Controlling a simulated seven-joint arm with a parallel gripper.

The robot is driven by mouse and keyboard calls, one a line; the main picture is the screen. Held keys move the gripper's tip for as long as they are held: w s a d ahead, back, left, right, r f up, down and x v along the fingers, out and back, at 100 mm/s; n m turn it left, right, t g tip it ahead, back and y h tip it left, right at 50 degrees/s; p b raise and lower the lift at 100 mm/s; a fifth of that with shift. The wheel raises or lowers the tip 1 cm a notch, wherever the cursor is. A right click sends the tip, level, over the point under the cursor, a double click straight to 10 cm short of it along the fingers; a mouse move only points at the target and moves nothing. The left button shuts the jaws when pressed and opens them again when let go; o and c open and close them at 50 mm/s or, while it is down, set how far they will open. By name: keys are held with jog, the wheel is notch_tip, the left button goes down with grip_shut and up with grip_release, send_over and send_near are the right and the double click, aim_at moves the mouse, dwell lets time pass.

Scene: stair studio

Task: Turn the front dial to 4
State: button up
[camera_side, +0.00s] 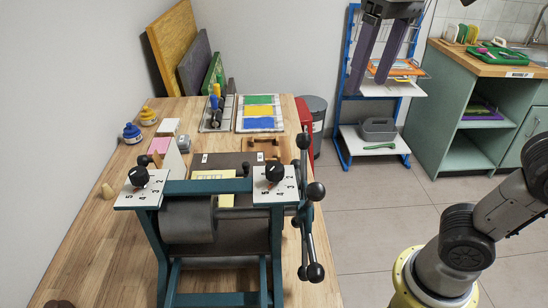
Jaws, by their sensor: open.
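A press with a teal frame (180,187) and a grey roller (188,220) stands on the wooden table. It carries two black dials on white number plates: a left dial (138,176) and a right dial (275,174). I cannot tell from this view which one is the front dial. Digits such as 4 and 5 show on the plates, but the dial settings are too small to read surely. My gripper (368,86) is high at the upper right, with its two dark fingers apart, pointing down. It is empty and well away from both dials.
A spoked handle with black knobs (315,191) sticks out on the press's right side. A blue rack (347,60) stands behind my gripper.

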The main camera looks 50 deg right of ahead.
jog(key=w+a+r+n+g, duration=0.1)
jog(key=w+a+r, duration=0.2)
jog(key=w+a, duration=0.35)
jog(key=n, duration=0.2)
send_near(274, 166)
jog(key=shift+g+h, duration=0.3)
jog(key=shift+g, duration=0.1)
jog(key=f, duration=0.8)
jog(key=shift+w+a+f, duration=0.1)
jog(key=shift+w+f, duration=0.2)
jog(key=shift+f, duration=0.1)
grip_shut()
